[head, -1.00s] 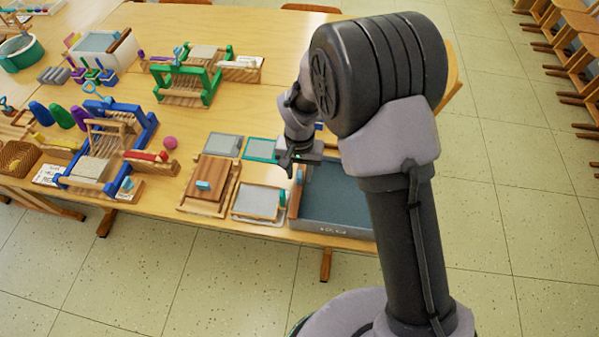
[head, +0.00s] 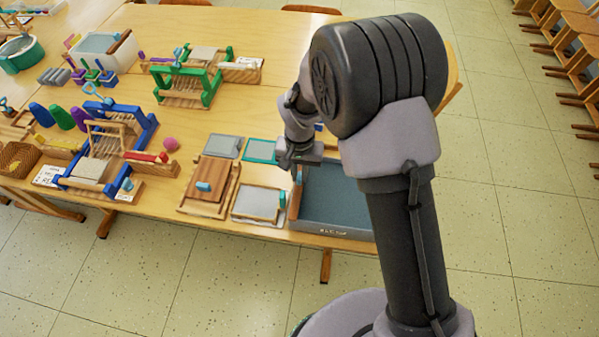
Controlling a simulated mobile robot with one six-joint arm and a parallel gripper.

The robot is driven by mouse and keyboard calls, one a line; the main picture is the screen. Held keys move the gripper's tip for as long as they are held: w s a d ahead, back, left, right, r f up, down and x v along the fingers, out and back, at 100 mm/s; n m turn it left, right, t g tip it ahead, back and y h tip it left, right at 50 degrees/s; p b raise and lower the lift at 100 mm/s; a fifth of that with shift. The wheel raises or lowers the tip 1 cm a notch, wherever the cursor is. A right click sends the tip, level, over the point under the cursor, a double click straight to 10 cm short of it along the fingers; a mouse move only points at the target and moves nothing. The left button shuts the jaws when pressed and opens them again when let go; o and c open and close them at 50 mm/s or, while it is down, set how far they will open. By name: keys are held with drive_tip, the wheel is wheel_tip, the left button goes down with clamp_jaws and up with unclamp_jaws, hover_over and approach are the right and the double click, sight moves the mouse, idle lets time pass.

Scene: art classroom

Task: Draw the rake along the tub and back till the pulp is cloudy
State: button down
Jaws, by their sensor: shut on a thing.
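The tub (head: 330,230) stands at the table's front right edge, with grey-blue pulp (head: 338,197) in it. My arm covers its right part. The rake (head: 294,204), a wooden bar, lies at the tub's left end. My gripper (head: 298,175) is over the rake's upper part and shut on it; the fingers are small and the rake's grip is mostly hidden. Whether the pulp is cloudy cannot be told; its surface looks even.
Left of the tub lie a framed grey screen (head: 258,204) and a wooden board with a blue handle (head: 209,184). A teal frame (head: 262,150) and grey sheet (head: 223,146) lie behind. A blue loom (head: 112,140) and pink ball (head: 171,144) are farther left.

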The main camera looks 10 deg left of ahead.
idle(0.8)
drive_tip(key=d, duration=2.2)
drive_tip(key=shift+d, duration=0.3)
drive_tip(key=c, duration=1.4)
unclamp_jaws()
drive_tip(key=shift+d, duration=0.25)
drive_tip(key=shift+c, duration=0.2)
drive_tip(key=shift+a, duration=0.1)
wheel_tip(320, 180, up, 17)
drive_tip(key=p, duration=0.6)
drive_tip(key=shift+r, duration=0.2)
